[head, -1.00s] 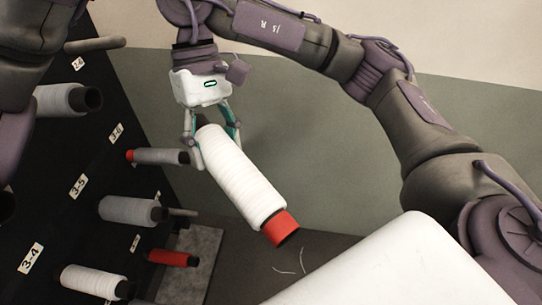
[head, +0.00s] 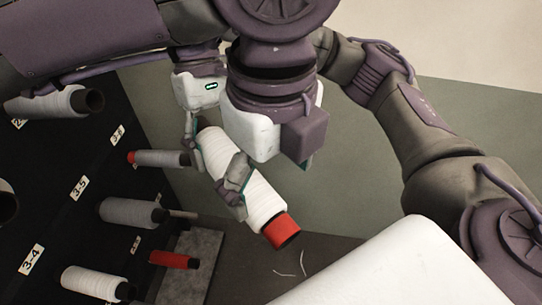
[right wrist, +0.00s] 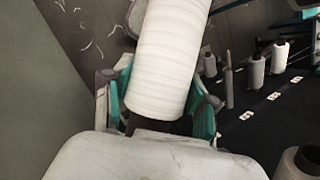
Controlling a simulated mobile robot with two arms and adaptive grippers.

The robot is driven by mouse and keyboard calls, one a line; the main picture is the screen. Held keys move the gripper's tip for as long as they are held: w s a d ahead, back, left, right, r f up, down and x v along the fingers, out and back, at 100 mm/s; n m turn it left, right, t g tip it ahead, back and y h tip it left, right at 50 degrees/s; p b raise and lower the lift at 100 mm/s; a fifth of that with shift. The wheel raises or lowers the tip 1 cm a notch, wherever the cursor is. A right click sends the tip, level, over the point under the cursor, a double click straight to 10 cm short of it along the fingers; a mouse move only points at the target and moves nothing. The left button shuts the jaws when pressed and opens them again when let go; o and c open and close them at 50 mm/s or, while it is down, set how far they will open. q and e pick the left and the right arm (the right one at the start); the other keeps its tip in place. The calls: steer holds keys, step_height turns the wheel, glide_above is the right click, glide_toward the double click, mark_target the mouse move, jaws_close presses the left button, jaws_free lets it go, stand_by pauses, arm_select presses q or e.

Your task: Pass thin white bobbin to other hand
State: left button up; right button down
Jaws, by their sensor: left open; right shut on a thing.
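The thin white bobbin (head: 262,203), white thread with a red end on a dark core, hangs tilted, its red end low and to the right. My right gripper (head: 195,135) is shut on its upper end. In the right wrist view, the bobbin (right wrist: 165,60) sits between the teal fingers of my right gripper (right wrist: 163,108). My left gripper (head: 240,190) is open at the bobbin's middle, with one finger in front of the thread. Its other finger is mostly hidden. Whether it touches the thread, I cannot tell. Parts of its fingers show at the top of the right wrist view.
A white surface (head: 385,270) fills the lower right. Loose threads lie on the floor below the bobbin.

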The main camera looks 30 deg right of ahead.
mark_target(271, 210)
arm_select(q)
step_height(271, 210, down, 10)
steer(key=shift+r, duration=0.1)
stand_by(0.4)
steer(key=shift+d, duration=0.1)
steer(key=c, duration=1.2)
steer(key=shift+c, duration=1.1)
arm_select(e)
steer(key=shift+c, duration=1.2)
jaws_free()
